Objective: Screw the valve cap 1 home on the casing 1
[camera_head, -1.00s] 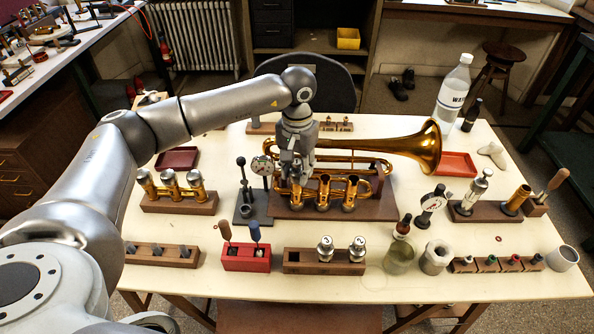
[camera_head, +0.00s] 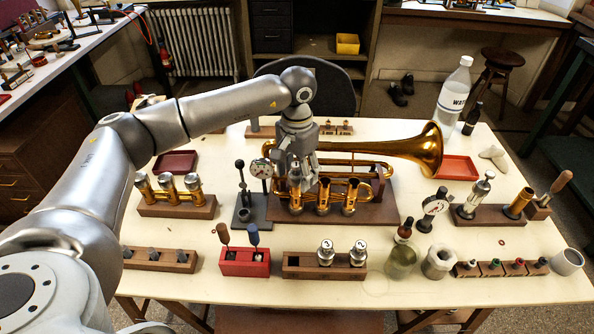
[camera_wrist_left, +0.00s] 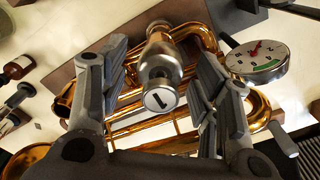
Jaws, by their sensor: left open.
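The brass horn (camera_head: 395,150) lies on its wooden stand in the middle of the table, bell to the right. Casing 1 (camera_head: 295,202) is the leftmost of its upright valve casings, partly hidden under my left gripper (camera_head: 303,180). In the left wrist view, the silver valve cap 1 (camera_wrist_left: 159,98), marked "1", stands over the casing, in line with it. Whether its thread is fully home cannot be told. My left gripper (camera_wrist_left: 155,105) is open, its fingers on either side of the cap with visible gaps. My right gripper is not in view.
A dial gauge (camera_head: 261,169) stands close left of the horn, near the gripper. A wooden block (camera_head: 300,270) in front holds silver parts marked 3 and 2. A red tool holder (camera_head: 245,263) and a glass jar (camera_head: 400,263) stand along the front.

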